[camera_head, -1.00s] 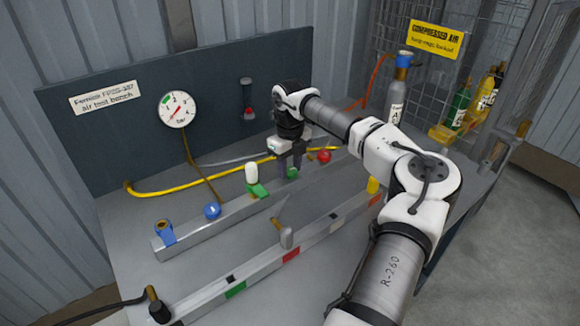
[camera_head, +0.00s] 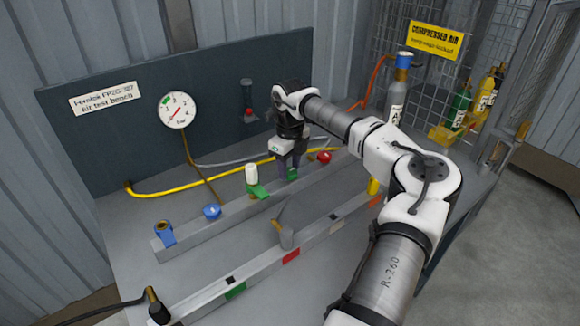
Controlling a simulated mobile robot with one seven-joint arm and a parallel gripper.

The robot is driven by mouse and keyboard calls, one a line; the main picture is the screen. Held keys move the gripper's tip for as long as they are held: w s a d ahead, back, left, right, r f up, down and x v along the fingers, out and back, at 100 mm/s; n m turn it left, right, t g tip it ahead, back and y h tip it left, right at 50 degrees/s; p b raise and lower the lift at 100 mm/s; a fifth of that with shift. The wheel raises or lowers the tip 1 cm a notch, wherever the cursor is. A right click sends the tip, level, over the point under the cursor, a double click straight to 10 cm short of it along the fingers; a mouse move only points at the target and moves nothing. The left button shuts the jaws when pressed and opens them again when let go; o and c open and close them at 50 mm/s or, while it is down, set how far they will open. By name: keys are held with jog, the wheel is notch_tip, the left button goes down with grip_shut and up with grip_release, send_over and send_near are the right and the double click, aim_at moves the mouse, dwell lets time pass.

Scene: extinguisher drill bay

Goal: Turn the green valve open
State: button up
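The green valve (camera_head: 292,174) is a small green knob on the grey manifold rail (camera_head: 229,209), between a green-handled fitting and a red knob. It is partly hidden by my gripper. My gripper (camera_head: 289,169) points down over it, with its dark fingers around the knob. The fingers look shut on it, though the contact itself is too small to see clearly.
A blue knob (camera_head: 212,212), a white-topped fitting with a green lever (camera_head: 256,189) and a red knob (camera_head: 324,157) stand near the valve. A yellow hose (camera_head: 165,192) runs behind. The pressure gauge (camera_head: 177,109) is on the back panel. A front rail (camera_head: 262,268) crosses the bench.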

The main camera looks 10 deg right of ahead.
aim_at(290, 170)
jog(key=shift+o, duration=1.4)
notch_tip(290, 170, up, 14)
jog(key=b, duration=0.2)
jog(key=shift+f, duration=0.1)
